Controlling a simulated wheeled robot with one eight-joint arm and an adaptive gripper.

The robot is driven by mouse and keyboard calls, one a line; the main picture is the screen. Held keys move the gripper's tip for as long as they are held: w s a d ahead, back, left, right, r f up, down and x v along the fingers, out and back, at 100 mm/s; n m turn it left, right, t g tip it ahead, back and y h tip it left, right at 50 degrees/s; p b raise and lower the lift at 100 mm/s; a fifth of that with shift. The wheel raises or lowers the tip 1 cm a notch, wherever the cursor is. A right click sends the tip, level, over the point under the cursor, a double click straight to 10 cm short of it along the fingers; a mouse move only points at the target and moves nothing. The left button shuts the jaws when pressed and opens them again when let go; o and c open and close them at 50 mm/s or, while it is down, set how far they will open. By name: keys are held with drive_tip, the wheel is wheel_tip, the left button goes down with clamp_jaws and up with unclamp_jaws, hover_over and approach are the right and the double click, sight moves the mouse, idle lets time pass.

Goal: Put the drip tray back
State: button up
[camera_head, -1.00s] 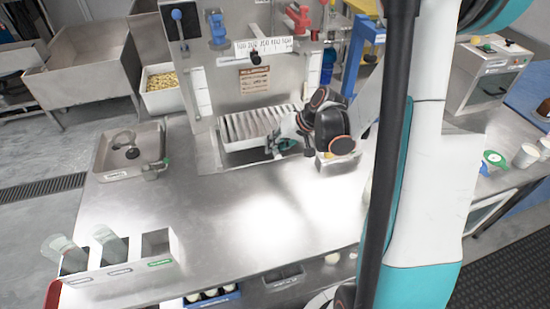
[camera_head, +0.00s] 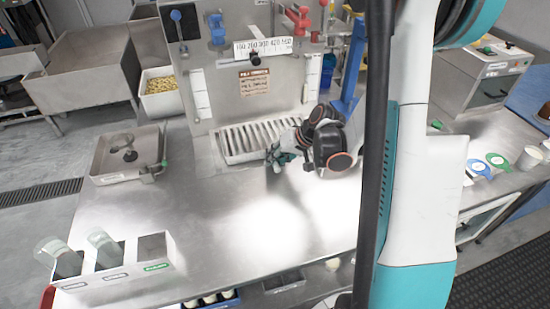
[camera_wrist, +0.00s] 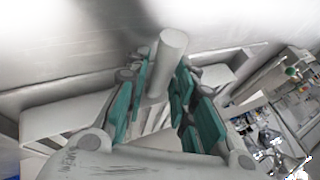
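The drip tray (camera_head: 228,148), pale with slanted slats, lies flat in the bench at the foot of the grinder's upright panel. Its near right corner is hidden by my gripper. My gripper (camera_head: 280,157) is at the tray's front right edge. In the wrist view the teal finger pads of my gripper (camera_wrist: 160,75) stand on both sides of a short grey cylinder (camera_wrist: 170,58), which looks like the tray's handle. The tray's slats (camera_wrist: 160,143) show behind the fingers. Whether the pads press on the cylinder cannot be told.
The upright panel (camera_head: 218,88) with levers stands right behind the tray. A sink-like basin (camera_head: 112,178) is at the left. A holder (camera_head: 122,284) with cups stands at the front left. The middle of the bench (camera_head: 185,220) is clear.

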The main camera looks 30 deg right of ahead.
drive_tip(key=shift+r, duration=0.2)
drive_tip(key=p+v, duration=0.4)
drive_tip(key=v, duration=0.8)
drive_tip(key=shift+f, duration=0.1)
